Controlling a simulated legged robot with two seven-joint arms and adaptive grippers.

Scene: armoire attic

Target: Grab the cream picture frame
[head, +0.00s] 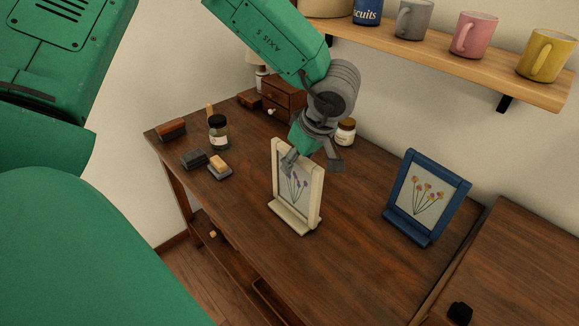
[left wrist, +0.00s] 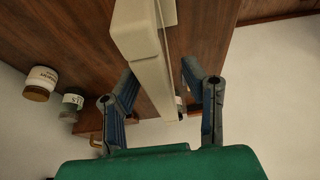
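The cream picture frame (head: 298,195), with a purple flower picture, stands upright on the dark wooden desk. My left gripper (head: 312,165) is at its top edge, coming down from above. One finger is in front of the frame and the other at its right, partly behind it. In the left wrist view, the cream frame (left wrist: 142,45) lies between the two spread fingers of the left gripper (left wrist: 158,74), with a visible gap at the right finger. The left finger is close to the frame; I cannot tell whether it touches. My right gripper is not in view.
A blue picture frame (head: 396,222) stands to the right on the desk (head: 345,260). A dark jar (head: 219,133), brush blocks (head: 194,159), a small drawer box (head: 284,100) and a white jar (head: 345,133) stand around. A shelf (head: 440,58) with mugs hangs above.

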